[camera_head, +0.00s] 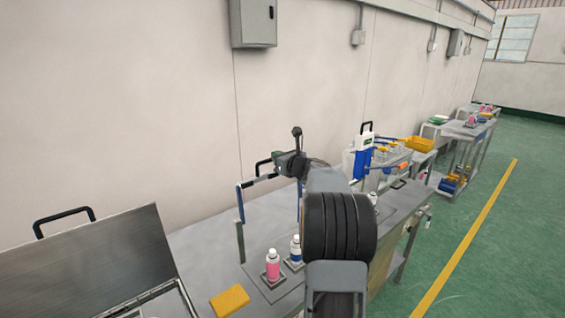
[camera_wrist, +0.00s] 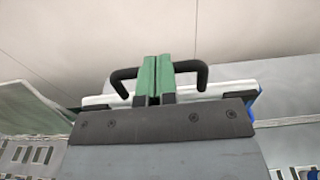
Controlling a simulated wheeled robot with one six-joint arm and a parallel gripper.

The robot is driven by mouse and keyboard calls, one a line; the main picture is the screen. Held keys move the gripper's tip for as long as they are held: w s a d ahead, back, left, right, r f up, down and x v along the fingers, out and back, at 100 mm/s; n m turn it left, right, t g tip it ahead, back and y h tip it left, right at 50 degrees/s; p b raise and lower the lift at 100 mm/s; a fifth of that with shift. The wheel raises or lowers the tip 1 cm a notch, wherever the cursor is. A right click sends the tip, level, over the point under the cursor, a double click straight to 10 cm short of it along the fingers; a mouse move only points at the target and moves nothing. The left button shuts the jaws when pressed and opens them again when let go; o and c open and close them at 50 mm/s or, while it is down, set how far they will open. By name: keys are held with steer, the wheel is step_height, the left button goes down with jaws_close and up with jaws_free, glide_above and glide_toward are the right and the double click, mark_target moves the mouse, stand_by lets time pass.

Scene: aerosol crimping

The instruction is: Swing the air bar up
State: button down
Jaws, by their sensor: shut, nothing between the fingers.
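The air bar (camera_head: 260,180) is a pale crossbar with a black handle (camera_head: 262,164), carried by upright blue side arms above the grey bench. In the wrist view the bar (camera_wrist: 100,101) is white with a blue right end, and its black handle (camera_wrist: 200,70) arches on both sides of my fingers. My gripper (camera_wrist: 158,78) has green fingers pressed together, with nothing between them. It is in front of the middle of the handle; whether it touches is unclear. In the head view my arm hides the bar's right part.
A yellow pad (camera_head: 229,300) lies in front. An open metal lid (camera_head: 90,262) stands at left, and the wall (camera_head: 150,120) is close behind.

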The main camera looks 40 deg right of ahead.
steer(key=shift+w+a+r, duration=0.1)
steer(key=shift+w+r, duration=0.15)
steer(key=shift+r, duration=0.15)
steer(key=shift+w+f, duration=0.3)
steer(key=shift+w, duration=0.3)
steer(key=shift+s, duration=0.1)
steer(key=shift+f, duration=0.15)
steer(key=shift+s, duration=0.2)
steer(key=s+r, duration=0.8)
steer(key=r, duration=0.2)
steer(key=shift+s+r+b, duration=0.2)
steer(key=shift+r+b, duration=0.1)
steer(key=shift+r, duration=0.05)
